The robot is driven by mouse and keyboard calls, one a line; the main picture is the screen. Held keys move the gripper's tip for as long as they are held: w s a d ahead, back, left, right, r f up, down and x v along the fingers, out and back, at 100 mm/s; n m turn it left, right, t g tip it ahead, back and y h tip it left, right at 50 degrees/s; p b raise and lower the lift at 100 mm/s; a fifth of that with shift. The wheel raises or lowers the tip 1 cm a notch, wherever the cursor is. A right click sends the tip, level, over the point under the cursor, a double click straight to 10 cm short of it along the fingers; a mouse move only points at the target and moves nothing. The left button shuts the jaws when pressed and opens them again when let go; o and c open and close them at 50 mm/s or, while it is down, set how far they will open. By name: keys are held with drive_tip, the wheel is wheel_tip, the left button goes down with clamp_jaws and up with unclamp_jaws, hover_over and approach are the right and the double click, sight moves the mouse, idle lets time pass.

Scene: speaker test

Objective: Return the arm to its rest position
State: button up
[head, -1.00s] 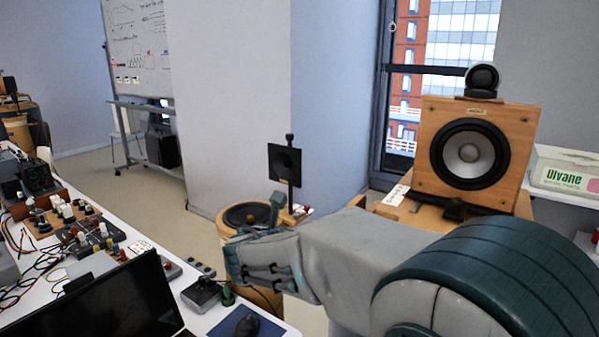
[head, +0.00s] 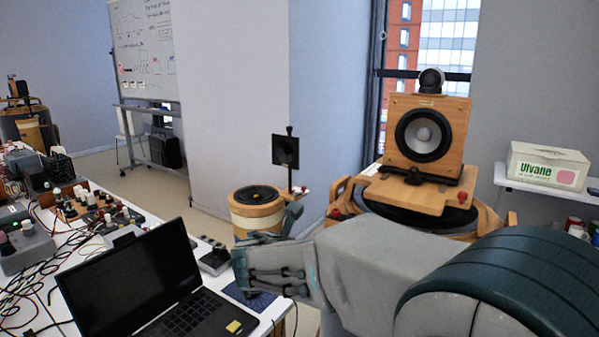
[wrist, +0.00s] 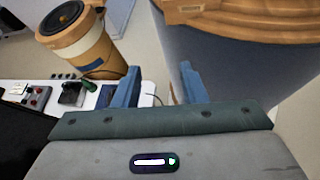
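My arm reaches in from the lower right of the head view, its grey and teal links covering that corner. My gripper (head: 262,232) hangs in front of the table's right edge, below the small wooden drum. In the wrist view my gripper (wrist: 157,85) shows two blue fingers well apart, with nothing between them but floor and the table's edge. The gripper is open and empty.
A table (head: 262,305) with a laptop (head: 130,285), cables and devices lies left. A wooden drum (head: 257,215) stands behind the gripper. A wooden speaker (head: 425,138) on a round stand is right of it. A white box (head: 546,166) sits far right.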

drive_tip(key=s+d+f+m+g+p, duration=0.25)
drive_tip(key=s+d+m+g, duration=0.35)
drive_tip(key=s+d+m, duration=0.65)
drive_tip(key=s+d+m+g+y+p, duration=0.1)
drive_tip(key=s+m+y, duration=0.1)
drive_tip(key=s+m, duration=0.4)
drive_tip(key=s+d+f+m+g+y+p, duration=0.1)
drive_tip(key=s+m+g+y, duration=0.1)
drive_tip(key=s+m, duration=0.5)
drive_tip(key=m, duration=0.5)
drive_tip(key=shift+d+p, duration=0.25)
drive_tip(key=shift+p, duration=0.1)
